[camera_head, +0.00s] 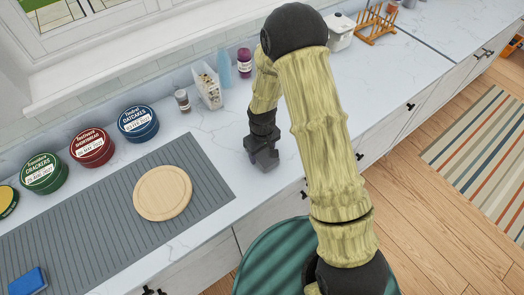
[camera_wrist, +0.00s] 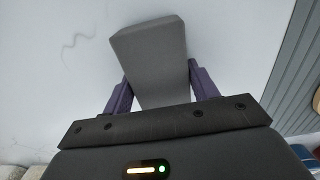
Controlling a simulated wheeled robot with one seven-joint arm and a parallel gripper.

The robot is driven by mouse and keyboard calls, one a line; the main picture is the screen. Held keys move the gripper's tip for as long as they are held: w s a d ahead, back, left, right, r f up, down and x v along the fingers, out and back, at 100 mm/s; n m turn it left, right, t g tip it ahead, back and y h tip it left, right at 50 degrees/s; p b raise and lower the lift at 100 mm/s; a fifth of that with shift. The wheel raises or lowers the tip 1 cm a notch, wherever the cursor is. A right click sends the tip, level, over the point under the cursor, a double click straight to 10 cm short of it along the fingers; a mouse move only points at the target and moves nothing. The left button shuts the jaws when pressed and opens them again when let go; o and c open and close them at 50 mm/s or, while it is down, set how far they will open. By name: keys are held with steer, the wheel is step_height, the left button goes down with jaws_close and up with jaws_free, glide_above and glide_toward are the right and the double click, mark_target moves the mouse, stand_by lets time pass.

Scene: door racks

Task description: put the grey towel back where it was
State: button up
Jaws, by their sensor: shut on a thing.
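My gripper (camera_wrist: 160,78) is shut on the grey towel (camera_wrist: 148,48), a flat, block-like folded piece held between two purple fingers in the wrist view. The towel's far end sticks out beyond the fingertips over the pale counter. In the head view my gripper (camera_head: 262,158) points down over the white marble counter, to the right of the grey ribbed mat (camera_head: 75,235). In that view the towel is hard to tell apart from the dark gripper. Whether it touches the counter I cannot tell.
A round wooden board (camera_head: 162,193) and a blue block (camera_head: 28,282) lie on the mat. Several tins (camera_head: 92,147) line the back. A small jar (camera_head: 182,100), letter rack (camera_head: 207,88), purple jar (camera_head: 245,62), white pot (camera_head: 339,31) and wooden rack (camera_head: 376,22) stand farther right.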

mark_target(262, 152)
steer(key=shift+f, duration=0.2)
steer(key=o, duration=0.9)
steer(key=shift+o, duration=0.2)
steer(key=shift+r, duration=0.1)
step_height(262, 152, up, 12)
steer(key=b, duration=0.3)
steer(key=shift+r, duration=0.1)
steer(key=s+d+r+m+t, duration=0.1)
steer(key=s+d+r+m, duration=0.2)
steer(key=s+d, duration=0.3)
steer(key=s+d+r+m+t, duration=0.1)
steer(key=s+d+r+m, duration=0.2)
steer(key=s+d, duration=0.3)
steer(key=shift+s+d+r+m+t, duration=0.2)
steer(key=shift+d+m+t, duration=0.15)
steer(key=shift+d, duration=0.4)
